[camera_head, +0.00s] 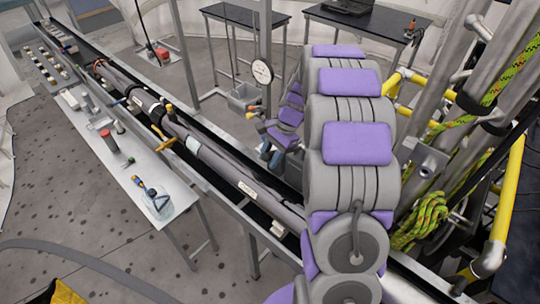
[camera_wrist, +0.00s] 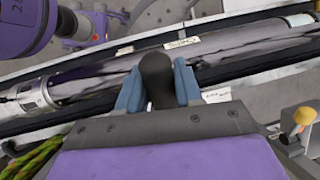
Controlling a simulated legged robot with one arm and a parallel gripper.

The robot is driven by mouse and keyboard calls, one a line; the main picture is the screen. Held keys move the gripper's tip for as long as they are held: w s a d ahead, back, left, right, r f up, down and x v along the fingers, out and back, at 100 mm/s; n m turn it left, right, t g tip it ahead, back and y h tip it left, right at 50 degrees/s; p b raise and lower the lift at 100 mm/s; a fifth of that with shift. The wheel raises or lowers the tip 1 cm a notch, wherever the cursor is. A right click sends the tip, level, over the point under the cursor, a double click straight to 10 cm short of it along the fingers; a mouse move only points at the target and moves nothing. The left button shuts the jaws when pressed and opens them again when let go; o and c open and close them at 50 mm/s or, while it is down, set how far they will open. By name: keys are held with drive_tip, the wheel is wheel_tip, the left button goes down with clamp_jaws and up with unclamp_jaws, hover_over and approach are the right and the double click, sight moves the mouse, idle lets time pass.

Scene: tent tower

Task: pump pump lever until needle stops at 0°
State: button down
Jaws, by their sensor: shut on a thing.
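A dark rounded grip, seemingly the end of the pump lever (camera_wrist: 157,72), stands between the two blue fingers of my gripper (camera_wrist: 158,84) in the wrist view. The fingers are closed against its sides. In the head view my gripper (camera_head: 267,153) is small and partly hidden behind my grey and purple arm, and the lever cannot be made out there. A round white gauge (camera_head: 262,72) faces me on a post beyond the gripper. Its needle is too small to read.
A long dark pipe (camera_head: 215,160) runs in a trough beside the gripper. A metal bench (camera_head: 150,190) with small tools stands left of it. Yellow rails and green rope (camera_head: 425,215) crowd the right. Black tables (camera_head: 240,15) stand at the back.

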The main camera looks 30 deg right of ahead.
drive_tip(key=shift+s+a+f+h, duration=0.15)
drive_tip(key=shift+a+f+h, duration=0.35)
drive_tip(key=shift+f, duration=0.3)
drive_tip(key=shift+s+a+f+n+t+h+b, duration=0.1)
drive_tip(key=shift+a+f+t+h+b, duration=0.25)
drive_tip(key=shift+f+h, duration=1.1)
drive_tip(key=shift+s+a+f+n+t+h+b, duration=0.15)
drive_tip(key=shift+f+t+h, duration=0.35)
drive_tip(key=shift+f, duration=1.7)
drive_tip(key=shift+s+a+f+n+t+h+b, duration=0.1)
drive_tip(key=shift+a+f+t+h+b, duration=0.2)
drive_tip(key=shift+f+h, duration=1.15)
drive_tip(key=shift+d+f+y, duration=0.1)
drive_tip(key=shift+f+y, duration=0.3)
drive_tip(key=c, duration=1)
unclamp_jaws()
drive_tip(key=shift+o, duration=0.8)
